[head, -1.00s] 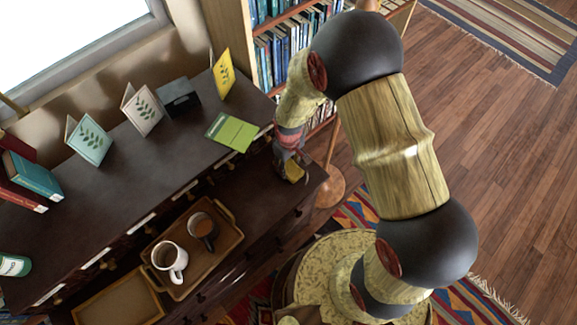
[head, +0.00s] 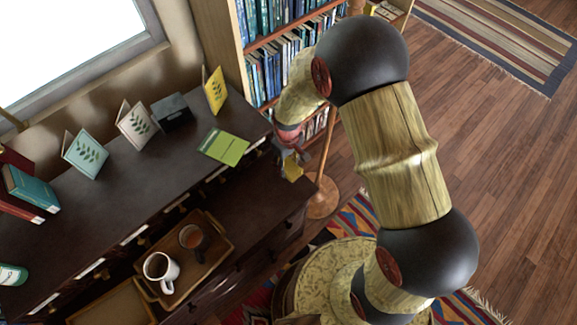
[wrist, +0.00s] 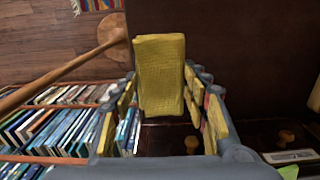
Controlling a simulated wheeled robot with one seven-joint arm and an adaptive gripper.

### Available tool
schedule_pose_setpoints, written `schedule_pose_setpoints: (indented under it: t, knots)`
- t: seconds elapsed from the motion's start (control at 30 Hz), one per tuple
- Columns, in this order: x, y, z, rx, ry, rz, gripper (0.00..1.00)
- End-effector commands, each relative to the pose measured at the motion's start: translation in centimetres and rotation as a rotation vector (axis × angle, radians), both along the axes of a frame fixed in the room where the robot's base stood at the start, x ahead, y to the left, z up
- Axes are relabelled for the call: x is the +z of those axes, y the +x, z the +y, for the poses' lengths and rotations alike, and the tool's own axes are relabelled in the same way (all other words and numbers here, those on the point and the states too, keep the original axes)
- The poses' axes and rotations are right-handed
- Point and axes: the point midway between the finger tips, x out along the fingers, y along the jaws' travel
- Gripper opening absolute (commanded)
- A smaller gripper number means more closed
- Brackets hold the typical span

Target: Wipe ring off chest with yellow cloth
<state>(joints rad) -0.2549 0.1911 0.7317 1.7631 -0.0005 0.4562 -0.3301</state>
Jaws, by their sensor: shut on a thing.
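My gripper (head: 287,145) is shut on the folded yellow cloth (head: 291,166). The cloth also shows in the wrist view (wrist: 160,75), upright between the finger pads of my gripper (wrist: 163,105). The dark wooden chest (head: 265,207) has a raised back part with small drawers and a lower front ledge. My gripper and the cloth are at the chest's right end, apparently above the ledge. I cannot make out a ring on the chest; my arm hides some of its right end.
Cards and a green booklet (head: 224,146) are on the upper top. A lamp's round base (head: 322,200) and a bookcase (head: 243,60) stand close by the right end.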

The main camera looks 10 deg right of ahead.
Motion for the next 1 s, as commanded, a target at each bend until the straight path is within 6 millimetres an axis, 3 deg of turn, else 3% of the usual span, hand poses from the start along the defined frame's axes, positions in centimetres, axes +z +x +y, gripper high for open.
schedule_pose_setpoints:
  t: [0.3,1.0]
  knots:
    - [2.6,0.6,0.1,-0.003,0.000,0.000,0.18]
    - [3.5,0.9,-0.2,-0.012,0.002,-0.007,0.18]
